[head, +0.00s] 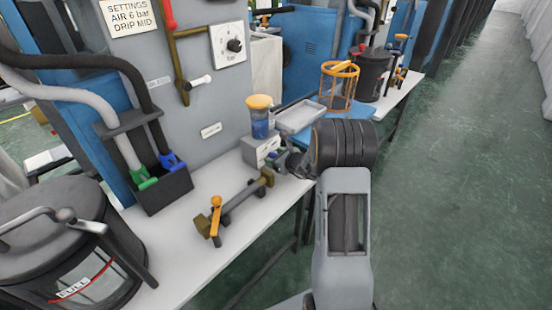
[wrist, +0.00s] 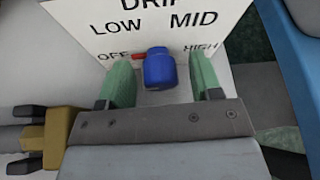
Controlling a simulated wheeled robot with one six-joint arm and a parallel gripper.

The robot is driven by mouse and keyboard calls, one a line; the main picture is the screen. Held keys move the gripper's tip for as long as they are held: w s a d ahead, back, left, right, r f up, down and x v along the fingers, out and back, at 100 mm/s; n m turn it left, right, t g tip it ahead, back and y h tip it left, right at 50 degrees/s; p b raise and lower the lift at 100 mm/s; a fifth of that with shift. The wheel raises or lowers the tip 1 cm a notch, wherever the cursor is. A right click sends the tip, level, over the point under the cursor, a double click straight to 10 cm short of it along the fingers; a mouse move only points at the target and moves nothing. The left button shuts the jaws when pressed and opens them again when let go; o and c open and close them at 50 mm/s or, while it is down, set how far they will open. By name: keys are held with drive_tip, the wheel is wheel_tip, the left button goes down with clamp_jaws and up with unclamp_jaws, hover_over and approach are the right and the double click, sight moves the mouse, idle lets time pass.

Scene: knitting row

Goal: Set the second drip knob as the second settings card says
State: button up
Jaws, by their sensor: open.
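In the wrist view a white panel marked DRIP (wrist: 150,28) carries the words OFF, LOW, MID and HIGH. A blue knob (wrist: 160,66) sits on it, with its red pointer (wrist: 116,57) at the left, by OFF. My gripper (wrist: 162,80) is open, with one green finger on each side of the knob; I cannot tell whether they touch it. In the head view my gripper (head: 288,160) is beside the grey box below the orange-capped blue oiler (head: 261,118). A settings card (head: 130,17) reads AIR 6 bar, DRIP MID.
A brass and grey valve fitting with an orange handle (head: 216,212) lies on the white bench (head: 187,238), left of my arm. A grey tray (head: 300,116) and an orange wire basket (head: 339,86) stand beyond. A lidded FULL bin (head: 62,230) is at the near left. The right floor is clear.

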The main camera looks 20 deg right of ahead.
drive_tip(key=shift+c, duration=0.3)
drive_tip(key=c, duration=0.9)
drive_tip(key=shift+o, duration=0.2)
drive_tip(key=shift+r+p, duration=0.1)
drive_tip(key=shift+p, duration=0.3)
drive_tip(key=shift+r+m+y+p, duration=0.1)
drive_tip(key=shift+m+y+p, duration=0.2)
drive_tip(key=shift+m+p, duration=0.4)
drive_tip(key=m+y+p, duration=0.1)
drive_tip(key=p, duration=0.2)
drive_tip(key=shift+d+g, duration=0.1)
drive_tip(key=shift+g, duration=0.3)
drive_tip(key=m+y+p, duration=0.1)
drive_tip(key=m, duration=0.1)
drive_tip(key=m+y+p, duration=0.1)
drive_tip(key=p, duration=0.1)
drive_tip(key=shift+f+m+g+y+p, duration=0.2)
drive_tip(key=shift+m+g+y+p, duration=0.1)
drive_tip(key=shift+m, duration=0.1)
